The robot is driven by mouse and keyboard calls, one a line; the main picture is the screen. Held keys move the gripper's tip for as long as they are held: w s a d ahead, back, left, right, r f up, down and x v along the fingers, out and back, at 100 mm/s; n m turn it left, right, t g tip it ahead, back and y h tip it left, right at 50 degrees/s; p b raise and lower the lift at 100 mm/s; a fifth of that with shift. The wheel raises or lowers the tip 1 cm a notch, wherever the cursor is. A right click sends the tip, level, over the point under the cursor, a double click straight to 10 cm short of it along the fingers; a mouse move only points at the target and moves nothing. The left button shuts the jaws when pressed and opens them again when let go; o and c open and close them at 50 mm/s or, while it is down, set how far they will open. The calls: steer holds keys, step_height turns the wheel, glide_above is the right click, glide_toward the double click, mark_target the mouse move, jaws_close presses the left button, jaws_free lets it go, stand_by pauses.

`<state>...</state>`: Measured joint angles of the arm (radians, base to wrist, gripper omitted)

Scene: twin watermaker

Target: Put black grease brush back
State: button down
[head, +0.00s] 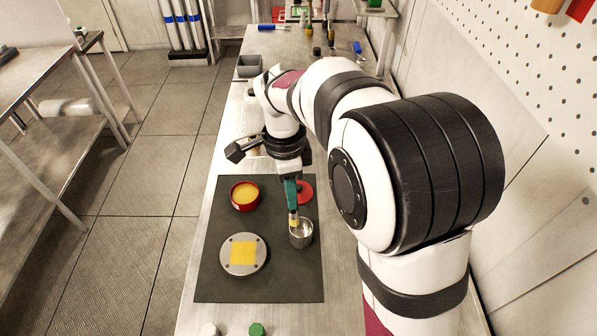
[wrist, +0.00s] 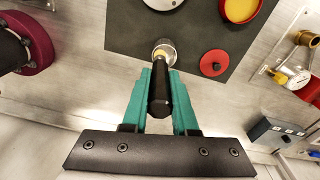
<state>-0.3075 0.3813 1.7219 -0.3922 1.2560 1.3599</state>
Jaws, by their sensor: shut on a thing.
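My gripper (head: 291,192) has teal fingers and is shut on the black grease brush (wrist: 160,92). The wrist view shows its black handle between the fingertips (wrist: 160,95). In the head view the brush's pale yellow lower end points down at the small metal cup (head: 301,238). The cup also shows in the wrist view (wrist: 170,52), partly behind the brush. The brush tip is at the cup's mouth; I cannot tell how deep it sits inside.
A dark mat (head: 215,285) lies under the cup. On it are a red tin of yellow grease (head: 245,195), a red lid (head: 305,193) and a round metal plate with a yellow square (head: 243,255). A grey bin (head: 249,67) stands farther back. The mat's front is clear.

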step_height(320, 180, down, 10)
steer(key=w+d+m, duration=0.1)
steer(key=d+m, duration=0.1)
steer(key=shift+r+y, duration=0.15)
steer(key=shift+y, duration=0.15)
steer(key=shift+w, duration=0.1)
steer(key=c, duration=0.7)
jaws_free()
step_height(320, 180, up, 12)
steer(key=s+d+n, duration=0.2)
steer(key=s+n, duration=0.2)
steer(key=s, duration=0.4)
steer(key=s+d+n+y, duration=0.1)
steer(key=s+n, duration=0.3)
steer(key=s, duration=0.5)
steer(key=s+d+r+n, duration=0.1)
steer(key=s+n, duration=0.3)
steer(key=s, duration=0.4)
steer(key=shift+s+d+y, duration=0.4)
steer(key=shift+d, duration=0.4)
